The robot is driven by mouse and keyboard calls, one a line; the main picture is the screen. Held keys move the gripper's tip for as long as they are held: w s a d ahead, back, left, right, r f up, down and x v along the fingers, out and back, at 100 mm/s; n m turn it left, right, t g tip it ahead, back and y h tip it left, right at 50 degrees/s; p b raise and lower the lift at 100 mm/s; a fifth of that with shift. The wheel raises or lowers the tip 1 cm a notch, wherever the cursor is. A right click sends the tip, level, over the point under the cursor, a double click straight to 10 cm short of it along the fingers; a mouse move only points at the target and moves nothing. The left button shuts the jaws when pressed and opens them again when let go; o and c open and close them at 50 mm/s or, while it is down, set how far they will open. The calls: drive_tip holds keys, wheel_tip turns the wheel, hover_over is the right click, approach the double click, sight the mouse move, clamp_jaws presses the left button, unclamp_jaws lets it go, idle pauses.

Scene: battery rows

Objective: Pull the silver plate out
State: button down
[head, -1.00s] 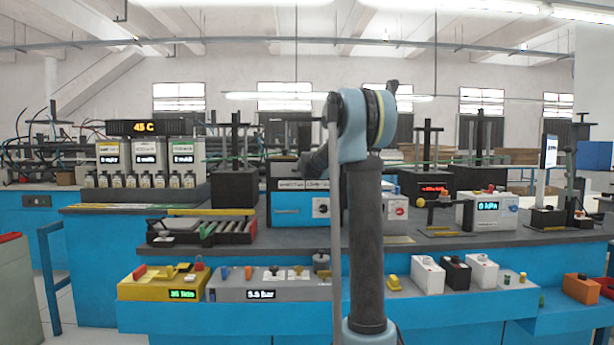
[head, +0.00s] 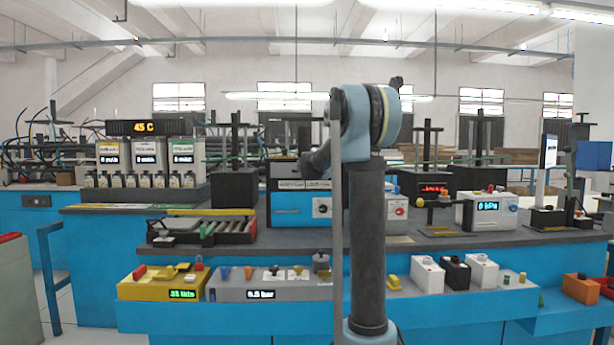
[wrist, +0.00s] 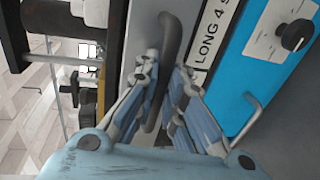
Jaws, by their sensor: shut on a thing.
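In the wrist view, a silver-grey plate (wrist: 198,15) stands beside a blue panel and has a dark curved bar handle (wrist: 172,40) on its face. My gripper (wrist: 164,75) is shut on the handle, with one finger on each side of it. The lower part of the handle runs down between the fingers. In the head view, the blue machine (head: 288,208) has a silver band (head: 290,184) across its upper front. My arm hides part of this machine, and I cannot make out my fingertips there.
In the wrist view, a black knob (wrist: 295,35) and a thin metal handle (wrist: 247,118) stick out at the right. A metal rod (wrist: 55,60) lies at the left. In the head view, a roller tray (head: 203,231) stands left of the machine and a gauge box (head: 487,211) right.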

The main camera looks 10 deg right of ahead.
drive_tip(key=f+v, duration=0.2)
drive_tip(key=v, duration=0.8)
drive_tip(key=f+v, duration=0.2)
drive_tip(key=v, duration=0.8)
drive_tip(key=shift+s+f, duration=0.15)
drive_tip(key=shift+s, duration=0.25)
drive_tip(key=c, duration=1.7)
unclamp_jaws()
drive_tip(key=shift+a, duration=0.1)
drive_tip(key=shift+o, duration=0.2)
drive_tip(key=v, duration=1.1)
drive_tip(key=shift+s, duration=0.3)
